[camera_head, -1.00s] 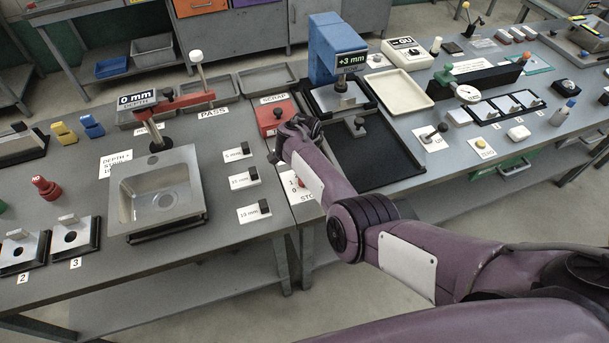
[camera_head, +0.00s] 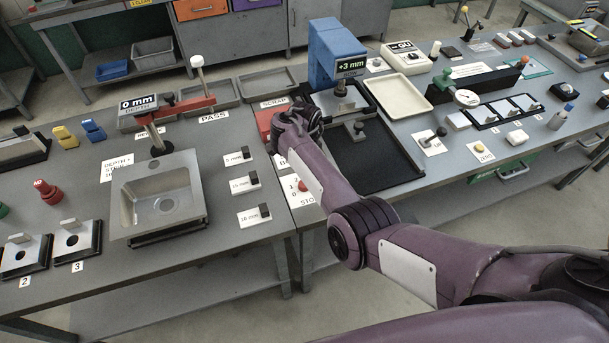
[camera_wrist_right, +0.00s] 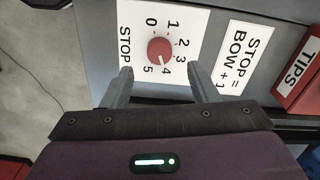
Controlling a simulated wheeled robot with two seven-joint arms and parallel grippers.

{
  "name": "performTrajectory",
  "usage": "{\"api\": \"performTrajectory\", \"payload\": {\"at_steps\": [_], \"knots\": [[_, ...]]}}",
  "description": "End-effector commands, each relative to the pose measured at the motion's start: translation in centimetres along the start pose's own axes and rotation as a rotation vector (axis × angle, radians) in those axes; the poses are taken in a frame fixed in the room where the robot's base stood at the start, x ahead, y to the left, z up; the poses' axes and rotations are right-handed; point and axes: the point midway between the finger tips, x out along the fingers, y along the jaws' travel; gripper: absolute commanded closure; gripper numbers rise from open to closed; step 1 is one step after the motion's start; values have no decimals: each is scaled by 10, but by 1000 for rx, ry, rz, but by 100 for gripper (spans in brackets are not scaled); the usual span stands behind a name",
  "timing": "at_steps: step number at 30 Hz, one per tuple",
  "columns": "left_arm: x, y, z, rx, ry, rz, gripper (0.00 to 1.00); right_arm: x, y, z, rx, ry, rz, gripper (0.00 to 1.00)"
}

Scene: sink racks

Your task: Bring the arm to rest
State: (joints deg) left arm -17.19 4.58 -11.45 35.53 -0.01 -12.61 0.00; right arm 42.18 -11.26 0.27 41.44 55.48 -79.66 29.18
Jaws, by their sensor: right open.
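In the right wrist view my right gripper (camera_wrist_right: 159,80) is open and empty. Its two fingers point toward a red dial (camera_wrist_right: 160,50) on a white plate marked 0 to 5 and STOP. The dial shows between and beyond the fingertips; whether they touch the plate I cannot tell. My left gripper is out of view.
A steel sink (camera_head: 160,190) is on the left bench. A blue gauge (camera_head: 332,55) reading +3 mm stands by a black tray (camera_head: 380,165) behind my wrist. A red-armed depth gauge (camera_head: 185,105) reads 0 mm. A red TIPS box (camera_wrist_right: 303,88) is near the gripper.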

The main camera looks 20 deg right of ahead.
Motion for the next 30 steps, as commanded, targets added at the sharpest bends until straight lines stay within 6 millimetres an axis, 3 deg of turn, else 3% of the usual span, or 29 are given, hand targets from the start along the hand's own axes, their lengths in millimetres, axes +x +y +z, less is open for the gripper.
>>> {"api": "performTrajectory", "payload": {"at_steps": [3, 9, 24, 30], "knots": [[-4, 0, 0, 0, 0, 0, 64, -17, 0, -1, 0, 3, 0, 46], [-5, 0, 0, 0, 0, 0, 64, -25, 0, 0, 0, 0, 1, 46], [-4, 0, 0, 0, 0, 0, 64, -23, 2, -1, -10, -1, -2, 46], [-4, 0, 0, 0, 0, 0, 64, -2, 27, -10, -162, -1, -48, 46]]}}
